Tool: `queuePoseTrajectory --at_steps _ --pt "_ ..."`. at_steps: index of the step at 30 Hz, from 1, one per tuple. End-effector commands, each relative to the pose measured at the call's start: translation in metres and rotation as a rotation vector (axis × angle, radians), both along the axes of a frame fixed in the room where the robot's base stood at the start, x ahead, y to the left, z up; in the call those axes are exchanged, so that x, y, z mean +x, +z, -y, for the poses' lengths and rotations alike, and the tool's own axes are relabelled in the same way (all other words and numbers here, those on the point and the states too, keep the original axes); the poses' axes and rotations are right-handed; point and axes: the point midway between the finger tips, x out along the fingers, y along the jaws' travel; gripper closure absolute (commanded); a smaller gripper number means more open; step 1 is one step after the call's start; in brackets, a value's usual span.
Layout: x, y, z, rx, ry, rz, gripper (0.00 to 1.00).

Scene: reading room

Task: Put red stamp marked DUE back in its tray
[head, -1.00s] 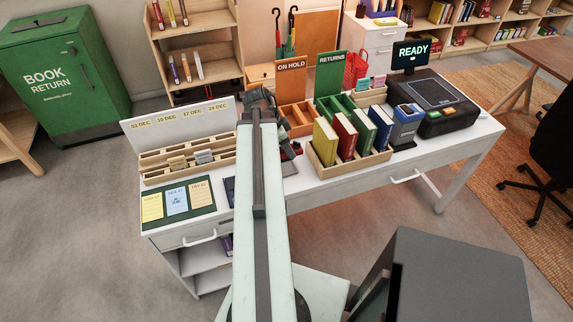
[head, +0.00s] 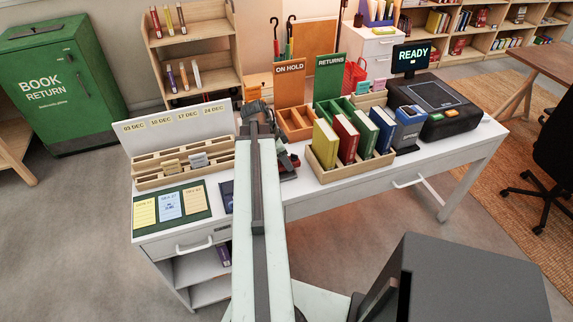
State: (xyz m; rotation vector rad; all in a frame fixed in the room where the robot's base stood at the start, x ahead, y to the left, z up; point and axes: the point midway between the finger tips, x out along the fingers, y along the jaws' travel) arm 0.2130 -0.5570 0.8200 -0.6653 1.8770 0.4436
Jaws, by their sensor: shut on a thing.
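My gripper (head: 257,112) is the dark end of my arm over the middle of the white desk (head: 330,181). Its fingertips point away from the camera and are mostly hidden by the arm. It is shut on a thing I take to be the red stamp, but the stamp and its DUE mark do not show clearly.
A wooden date-card rack (head: 180,176) and a green mat (head: 172,211) lie left of the arm. A book box (head: 325,172), an orange ON HOLD sorter (head: 290,85) and a black READY machine (head: 440,105) stand right. The desk's front right strip is clear.

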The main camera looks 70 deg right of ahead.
Motion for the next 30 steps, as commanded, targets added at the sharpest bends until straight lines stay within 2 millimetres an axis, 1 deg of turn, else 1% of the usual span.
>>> queuePoseTrajectory --at_steps 1,2,9,13,14,15,16,25,28,30 --pt "0.000 -0.017 0.000 0.000 0.000 0.000 0.84" --pt "0.000 -0.019 0.000 0.000 0.000 0.000 0.84" --pt "0.000 -0.015 0.000 0.000 0.001 0.000 0.84" --pt "0.000 -0.019 0.000 0.000 0.001 0.000 0.84" --pt "0.001 -0.018 0.000 0.000 0.001 0.000 0.53" --pt "0.001 -0.018 0.000 0.000 0.001 0.000 0.42" --pt "0.001 -0.018 0.000 0.000 0.001 0.000 0.37" --pt "0.001 -0.017 0.000 0.000 0.002 0.000 0.37" --pt "0.001 -0.013 0.000 0.000 0.002 0.000 0.37" --pt "0.003 -0.006 -0.002 0.000 0.002 0.000 0.37"
